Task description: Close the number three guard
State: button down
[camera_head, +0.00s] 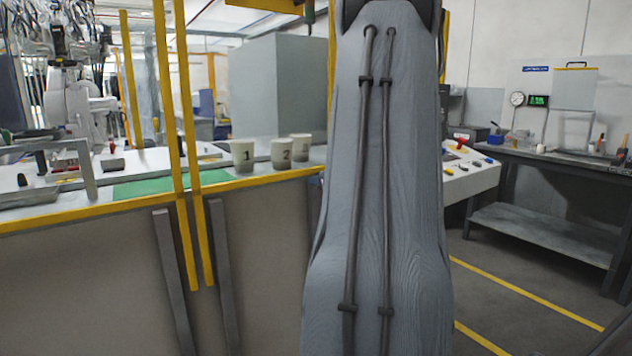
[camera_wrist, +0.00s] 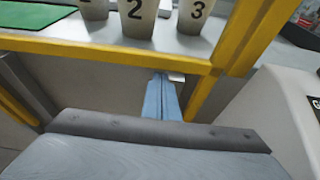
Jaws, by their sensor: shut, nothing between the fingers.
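No guard marked with a three can be made out for certain. A yellow frame (camera_head: 179,120) with upright posts and a yellow rail stands in front of a work cell in the head view. In the wrist view a yellow rail (camera_wrist: 105,53) crosses the picture and meets a slanting yellow post (camera_wrist: 240,38) at the right. My gripper (camera_wrist: 163,84) has its bluish fingers together and empty, just below the rail. A small light metal piece shows beside the fingertips; I cannot tell if they touch. My arm hides the middle of the head view.
Cups numbered 1 (camera_head: 243,156), 2 (camera_head: 283,154) and 3 (camera_wrist: 196,14) stand on the bench behind the rail. A light panel with a dark label (camera_wrist: 315,104) is at right in the wrist view. A sloped control console (camera_head: 470,172) and dark workbench (camera_head: 545,232) stand right.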

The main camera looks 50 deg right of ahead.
jog(key=f+v, duration=0.1)
jog(key=v, duration=0.8)
jog(key=shift+s+a+f+b, duration=0.2)
jog(key=shift+s+a+b, duration=0.1)
jog(key=shift+s, duration=0.1)
jog(key=shift+w, duration=0.1)
jog(key=w+a+f+n+g+y+p, duration=0.1)
jog(key=w+a+f+n+g+y, duration=0.3)
jog(key=a, duration=0.6)
jog(key=s+a+f+n+y+p, duration=0.1)
jog(key=a+n, duration=0.5)
jog(key=a, duration=0.5)
jog(key=w+a+f+n+g+y+p, duration=0.25)
jog(key=a+n, duration=0.25)
jog(key=a, duration=0.5)
jog(key=s+a+f+n+g+h+p, duration=0.1)
jog(key=s+a+f+n+g+p, duration=0.1)
jog(key=s+a+n, duration=0.6)
jog(key=s+a+f+n+g+h+p, duration=0.2)
jog(key=s+a+n+g, duration=0.3)
jog(key=s+a+n, duration=0.4)
jog(key=a+n, duration=0.3)
jog(key=n, duration=0.4)
jog(key=shift+a, duration=0.4)
